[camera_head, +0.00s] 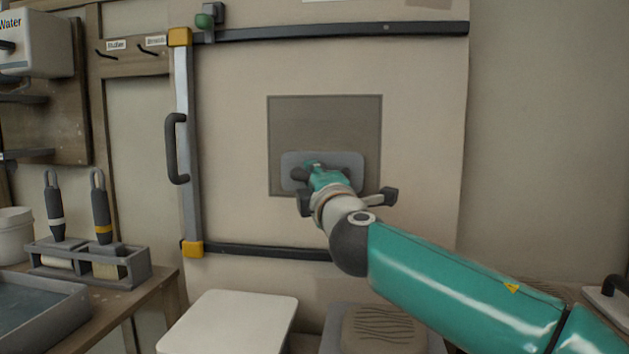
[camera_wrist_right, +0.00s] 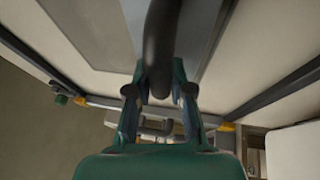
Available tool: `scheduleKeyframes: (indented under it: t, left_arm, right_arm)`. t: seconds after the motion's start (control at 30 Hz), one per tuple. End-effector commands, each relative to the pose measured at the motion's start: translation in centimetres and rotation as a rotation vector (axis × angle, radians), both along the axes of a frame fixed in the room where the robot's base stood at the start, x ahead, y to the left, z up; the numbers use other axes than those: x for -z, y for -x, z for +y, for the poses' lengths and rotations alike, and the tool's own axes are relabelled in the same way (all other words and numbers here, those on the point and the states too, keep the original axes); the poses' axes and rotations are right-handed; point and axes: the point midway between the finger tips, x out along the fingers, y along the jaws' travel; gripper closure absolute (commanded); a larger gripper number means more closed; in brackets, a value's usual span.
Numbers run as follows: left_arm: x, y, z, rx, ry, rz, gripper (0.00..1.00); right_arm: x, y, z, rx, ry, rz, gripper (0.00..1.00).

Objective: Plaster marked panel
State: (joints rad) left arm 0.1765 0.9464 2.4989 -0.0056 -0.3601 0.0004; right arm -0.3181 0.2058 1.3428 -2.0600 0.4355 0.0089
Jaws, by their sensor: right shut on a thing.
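The marked panel (camera_head: 325,118) is a dark grey-brown square on the pale wall in the head view. A grey flat plastering tool (camera_head: 352,163) lies over its lower part, seemingly flat to the wall; I cannot tell if it touches. My right gripper (camera_head: 318,173) is at this tool, its arm reaching in from the lower right. In the right wrist view, the tool's dark handle (camera_wrist_right: 160,45) runs between my right gripper's fingers (camera_wrist_right: 160,95), and its grey plate (camera_wrist_right: 95,30) shows behind. My arm hides part of the tool and panel. My left gripper is not in view.
A rail frame with a black-handled upright bar (camera_head: 183,125) and yellow corners borders the panel's wall area. Below are a white board (camera_head: 230,325) and a grey-brown ridged mound (camera_head: 376,330). A brush holder (camera_head: 90,265) and a water tray (camera_head: 40,310) stand left.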

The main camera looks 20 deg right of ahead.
Motion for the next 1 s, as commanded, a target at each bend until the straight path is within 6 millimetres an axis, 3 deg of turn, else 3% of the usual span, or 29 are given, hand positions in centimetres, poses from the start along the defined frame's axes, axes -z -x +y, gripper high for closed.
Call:
scheduleKeyframes:
  t: [0.4, 0.73, 1.0]
  left_arm:
    - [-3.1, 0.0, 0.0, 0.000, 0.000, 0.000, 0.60]
    - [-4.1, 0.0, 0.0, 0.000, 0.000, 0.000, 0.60]
    - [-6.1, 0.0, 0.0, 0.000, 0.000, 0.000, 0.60]
  right_arm:
    - [-3.8, -0.1, -0.1, 0.001, 0.000, -0.002, 1.00]
    - [-5.0, -0.1, -0.1, 0.002, -0.001, -0.002, 1.00]
    - [-7.4, 0.0, -0.1, 0.002, -0.001, -0.003, 1.00]
